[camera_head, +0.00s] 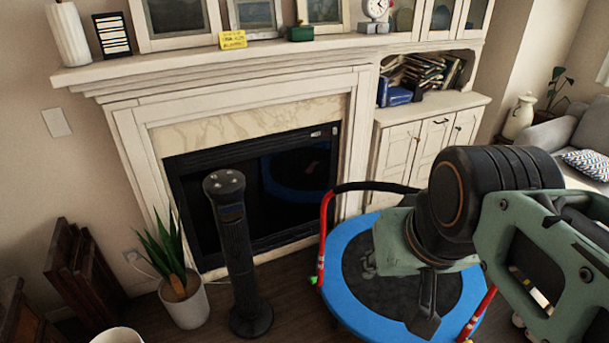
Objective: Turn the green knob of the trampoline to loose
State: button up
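The trampoline (340,243) stands on the floor in front of the fireplace. It has a blue rim, a black mat, red legs and a dark arched handle bar (375,186). A small yellow-green spot (313,280), which looks like a knob, shows low on the red post at its left side. Its setting is too small to read. My gripper (425,318) hangs over the trampoline's mat, right of that spot and apart from it. A dark finger points down; the gap between fingertips is not clear. My arm hides the trampoline's right part.
A black tower fan (235,250) and a potted plant (186,304) stand left of the trampoline. The fireplace (245,140) is behind it, with a white cabinet (425,140) to the right. Some bare floor shows between fan and trampoline.

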aim_at(312, 279)
jog(key=i+j+z, duration=0.1)
jog(key=i+j, duration=0.15)
jog(key=i, duration=0.2)
jog(key=i+j+z, duration=0.1)
jog(key=i+j, duration=0.2)
jog(key=i, duration=0.1)
